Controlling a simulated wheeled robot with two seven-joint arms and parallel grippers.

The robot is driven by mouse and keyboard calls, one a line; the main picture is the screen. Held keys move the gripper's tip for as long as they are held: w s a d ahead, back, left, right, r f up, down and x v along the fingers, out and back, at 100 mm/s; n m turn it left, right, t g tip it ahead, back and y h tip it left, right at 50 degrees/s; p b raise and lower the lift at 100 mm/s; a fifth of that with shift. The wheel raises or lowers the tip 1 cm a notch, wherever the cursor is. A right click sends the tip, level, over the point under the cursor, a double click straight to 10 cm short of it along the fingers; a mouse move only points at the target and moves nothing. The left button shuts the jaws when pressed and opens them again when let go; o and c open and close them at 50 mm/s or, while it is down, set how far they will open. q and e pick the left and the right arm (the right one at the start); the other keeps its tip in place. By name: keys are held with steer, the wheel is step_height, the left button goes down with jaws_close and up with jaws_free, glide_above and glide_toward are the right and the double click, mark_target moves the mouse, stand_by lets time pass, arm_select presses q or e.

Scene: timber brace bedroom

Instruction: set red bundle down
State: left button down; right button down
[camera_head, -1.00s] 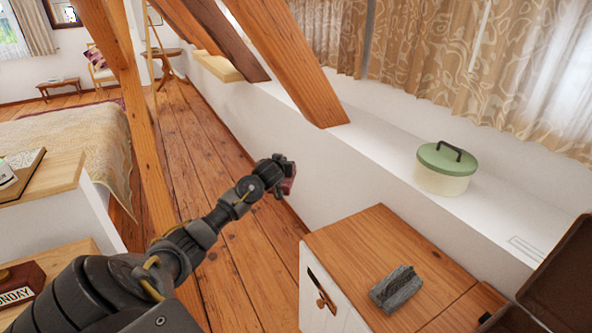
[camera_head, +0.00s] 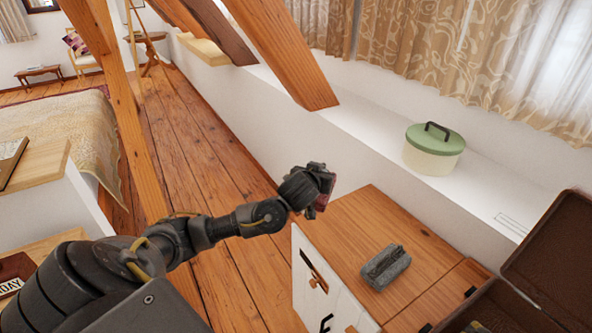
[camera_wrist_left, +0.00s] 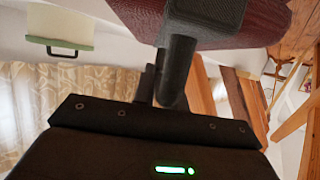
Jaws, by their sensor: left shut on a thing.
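My left gripper (camera_head: 318,185) is shut on the red bundle (camera_head: 322,202), a small dark red thing mostly hidden by the gripper in the head view. The gripper holds it near the far left edge of a wooden cabinet top (camera_head: 352,225); the head view does not clearly show its height above the top. In the left wrist view the red bundle (camera_wrist_left: 135,14) fills the top middle as a large, dark red, textured shape, with a dark finger across it. My right gripper is not in view.
A grey grooved block (camera_head: 386,268) lies on the cabinet top. A cream pot with a green lid (camera_head: 434,140) stands on the white ledge behind. An open brown case (camera_head: 555,250) is at the right. Slanted timber beams (camera_head: 285,50) rise beyond. Bare wood surrounds the block.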

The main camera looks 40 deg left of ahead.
arm_select(q)
steer(key=s+d+r+m+h, duration=0.2)
steer(key=s+d+r, duration=0.1)
steer(key=d+r, duration=0.3)
steer(key=s+d+r+m+t+h, duration=0.1)
steer(key=s+d+r+h, duration=0.1)
steer(key=d+r, duration=0.4)
steer(key=s+d, duration=0.1)
steer(key=d, duration=0.4)
steer(key=shift+s+r+m, duration=0.3)
steer(key=shift+s+m, duration=0.05)
steer(key=shift+m, duration=0.05)
